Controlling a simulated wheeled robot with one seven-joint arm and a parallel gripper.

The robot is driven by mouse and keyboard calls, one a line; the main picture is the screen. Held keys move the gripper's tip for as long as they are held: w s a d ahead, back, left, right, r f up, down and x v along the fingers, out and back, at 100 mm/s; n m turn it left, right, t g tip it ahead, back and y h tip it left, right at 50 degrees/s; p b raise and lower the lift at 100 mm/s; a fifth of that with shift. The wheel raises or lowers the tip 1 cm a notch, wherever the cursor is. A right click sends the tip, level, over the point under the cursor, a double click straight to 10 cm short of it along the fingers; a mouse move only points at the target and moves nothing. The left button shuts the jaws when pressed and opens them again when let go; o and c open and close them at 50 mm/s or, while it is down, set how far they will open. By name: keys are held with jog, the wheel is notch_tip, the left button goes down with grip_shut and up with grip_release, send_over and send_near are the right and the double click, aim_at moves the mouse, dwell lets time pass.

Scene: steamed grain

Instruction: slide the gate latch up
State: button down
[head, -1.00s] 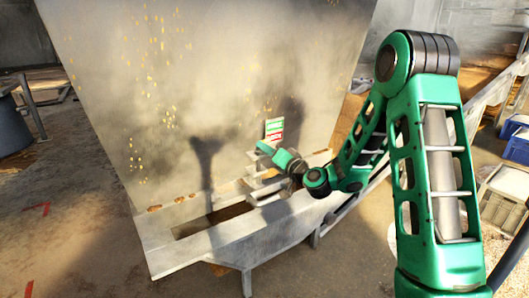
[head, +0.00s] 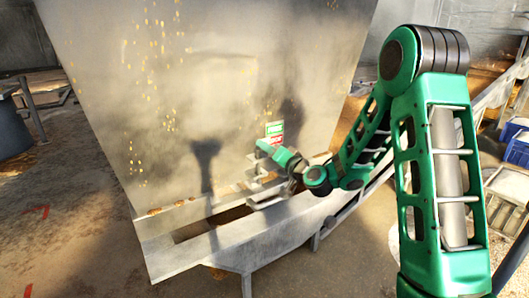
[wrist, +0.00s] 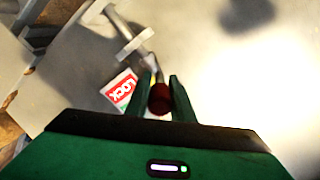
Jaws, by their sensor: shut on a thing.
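The latch shows in the wrist view as a grey metal rod with a crosspiece (wrist: 134,46) and a dark red knob (wrist: 159,98) at its near end. My gripper (wrist: 161,88) has its two green fingers on either side of the knob and is shut on it. In the head view my gripper (head: 263,149) is at the face of the big metal hopper (head: 210,90), just below a green, white and red label (head: 274,129). The label reads LOCK in the wrist view (wrist: 119,91), left of the fingers. The latch is too small and covered to make out in the head view.
A metal trough (head: 215,242) with a dark slot runs along the hopper's base below my gripper. A blue crate (head: 518,150) and a pale bin (head: 508,185) stand at the right. A dark drum (head: 12,125) is at the left. The floor in front is mostly clear.

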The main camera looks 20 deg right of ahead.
jog(key=shift+r, duration=1.45)
jog(key=c, duration=1.5)
grip_release()
jog(key=shift+o, duration=0.2)
jog(key=shift+f, duration=0.15)
